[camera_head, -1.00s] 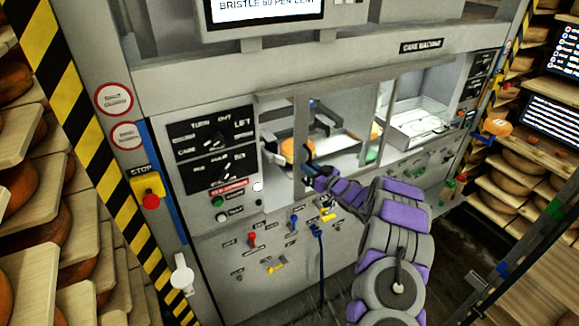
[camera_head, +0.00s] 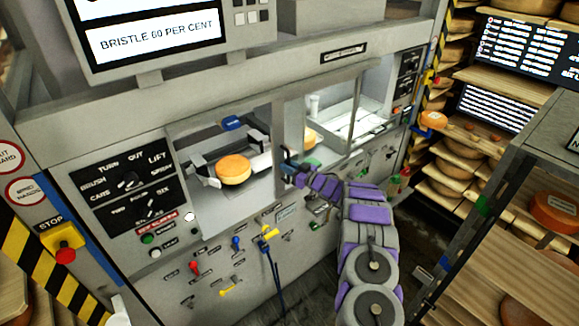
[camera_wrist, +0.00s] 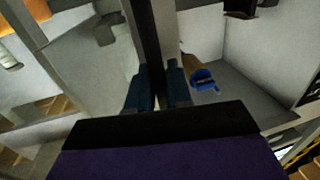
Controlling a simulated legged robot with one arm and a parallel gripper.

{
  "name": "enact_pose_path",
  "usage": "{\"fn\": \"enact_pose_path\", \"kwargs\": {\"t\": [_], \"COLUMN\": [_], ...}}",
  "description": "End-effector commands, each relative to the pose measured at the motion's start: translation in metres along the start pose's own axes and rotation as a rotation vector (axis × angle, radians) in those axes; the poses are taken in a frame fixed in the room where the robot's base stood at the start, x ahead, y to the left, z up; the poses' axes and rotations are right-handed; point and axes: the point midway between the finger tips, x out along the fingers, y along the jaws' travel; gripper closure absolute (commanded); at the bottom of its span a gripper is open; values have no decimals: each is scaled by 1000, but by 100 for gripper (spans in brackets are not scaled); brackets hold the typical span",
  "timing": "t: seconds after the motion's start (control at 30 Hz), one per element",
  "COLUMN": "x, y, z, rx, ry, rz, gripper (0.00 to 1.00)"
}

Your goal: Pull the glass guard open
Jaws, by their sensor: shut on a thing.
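The glass guard (camera_head: 318,108) is a clear sliding panel in a grey frame across the front of the machine. It stands over the right part of the opening, and the left part is uncovered. My gripper (camera_head: 290,170) is at the guard's left upright, low on its edge. In the wrist view, my gripper's two dark fingers (camera_wrist: 159,88) are shut on a dark upright bar (camera_wrist: 147,40), which appears to be the guard's handle. The fingers hide part of the bar. An orange cheese wheel (camera_head: 233,169) sits in the uncovered bay, left of my gripper.
A red stop button (camera_head: 65,255) is at the left. Shelves of cheese (camera_head: 460,150) stand at the right, and a rack (camera_head: 500,170) is close at the right front.

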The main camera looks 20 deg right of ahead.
Motion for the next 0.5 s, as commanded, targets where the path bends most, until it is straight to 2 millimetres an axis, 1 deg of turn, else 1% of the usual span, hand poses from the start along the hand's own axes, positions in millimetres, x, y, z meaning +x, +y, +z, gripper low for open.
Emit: {"fn": "enact_pose_path", "kwargs": {"t": [0.3, 0.33, 0.47, 0.5], "x": [-1, -2, -2, -2], "y": [5, 6, 7, 6], "z": [2, 2, 2, 2], "rx": [2, 3, 3, 3], "ry": [2, 3, 3, 3], "rz": [-5, -5, -4, -4], "gripper": [100, 79, 66, 66]}}
